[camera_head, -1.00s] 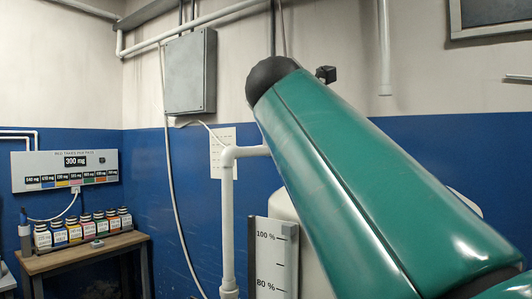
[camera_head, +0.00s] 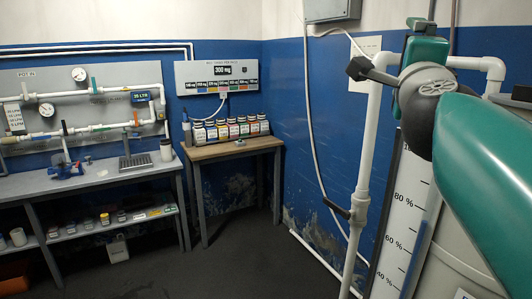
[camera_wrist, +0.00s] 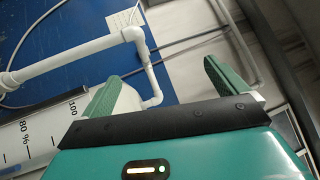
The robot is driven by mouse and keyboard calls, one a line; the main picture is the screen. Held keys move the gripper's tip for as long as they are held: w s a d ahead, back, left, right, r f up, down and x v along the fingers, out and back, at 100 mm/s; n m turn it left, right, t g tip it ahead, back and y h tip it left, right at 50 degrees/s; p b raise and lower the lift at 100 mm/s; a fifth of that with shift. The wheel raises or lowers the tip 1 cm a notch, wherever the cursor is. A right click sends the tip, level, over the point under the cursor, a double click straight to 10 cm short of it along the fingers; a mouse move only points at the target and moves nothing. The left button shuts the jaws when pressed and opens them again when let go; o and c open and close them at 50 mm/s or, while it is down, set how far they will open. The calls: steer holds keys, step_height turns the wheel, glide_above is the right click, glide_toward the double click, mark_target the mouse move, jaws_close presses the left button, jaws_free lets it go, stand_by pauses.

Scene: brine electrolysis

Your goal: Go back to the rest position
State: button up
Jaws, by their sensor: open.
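My gripper (camera_wrist: 162,72) shows in the wrist view with its two green fingers wide apart and nothing between them. Beyond the fingers are a white pipe, the blue wall and part of a white tank. In the head view my green arm fills the right side, folded and raised in front of the tank with the level scale (camera_head: 401,215). The fingers cannot be made out clearly there. My arm hides part of the tank.
A white vertical pipe (camera_head: 366,150) stands close to my arm. A small wooden table (camera_head: 232,148) holds several jars under a wall panel (camera_head: 217,78). A long bench (camera_head: 95,178) with pipework is at left. The floor (camera_head: 240,265) between is clear.

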steer(key=s+a+f+n+g+y, duration=0.25)
steer(key=a+f+n+y, duration=0.35)
steer(key=f, duration=0.5)
steer(key=s+a+f+n+g+y, duration=0.1)
steer(key=a+f+n+g+y, duration=0.2)
steer(key=f+n, duration=0.65)
steer(key=s+f+n+g+h, duration=0.1)
steer(key=s+f+n+g, duration=0.1)
steer(key=f, duration=0.5)
steer(key=s+f+n+g, duration=0.2)
steer(key=s+f+g, duration=0.2)
steer(key=s+f, duration=0.2)
steer(key=s+d+f+n+g+h, duration=0.1)
steer(key=s+f+n+g, duration=0.1)
steer(key=s+f, duration=0.3)
step_height(320, 180, down, 4)
steer(key=shift+f+g+h, duration=0.2)
steer(key=shift+g+h, duration=0.1)
steer(key=shift+g, duration=0.15)
